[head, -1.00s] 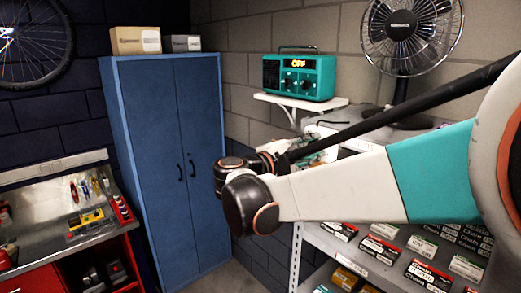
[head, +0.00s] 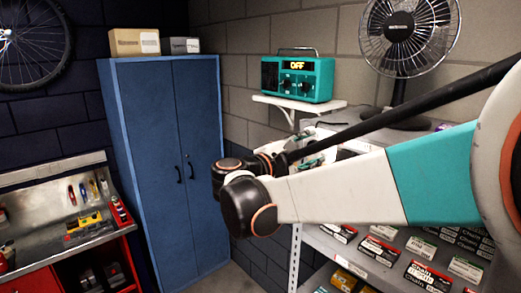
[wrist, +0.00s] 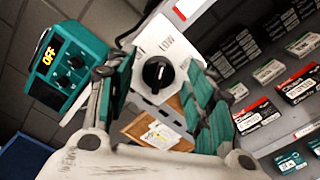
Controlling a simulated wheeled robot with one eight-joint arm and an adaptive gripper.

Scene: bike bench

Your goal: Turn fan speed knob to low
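The black fan speed knob (wrist: 158,73) sits on a white panel (wrist: 148,44) in the wrist view. It has a white pointer mark, and the word LOW is printed just above it. Another label to its right is too small to read. My gripper (wrist: 161,88) is open, with one teal finger left of the knob and the other to its right. I cannot tell whether either finger touches it. In the head view my gripper (head: 314,152) is partly hidden behind my arm, and the knob does not show. The fan (head: 408,32) stands at the upper right.
A teal radio (head: 298,78) reading OFF sits on a small wall shelf (head: 292,102), close to my gripper. Shelving with several boxed chains (head: 379,250) lies below my arm. A blue cabinet (head: 150,150) and a red tool bench (head: 125,255) are at left.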

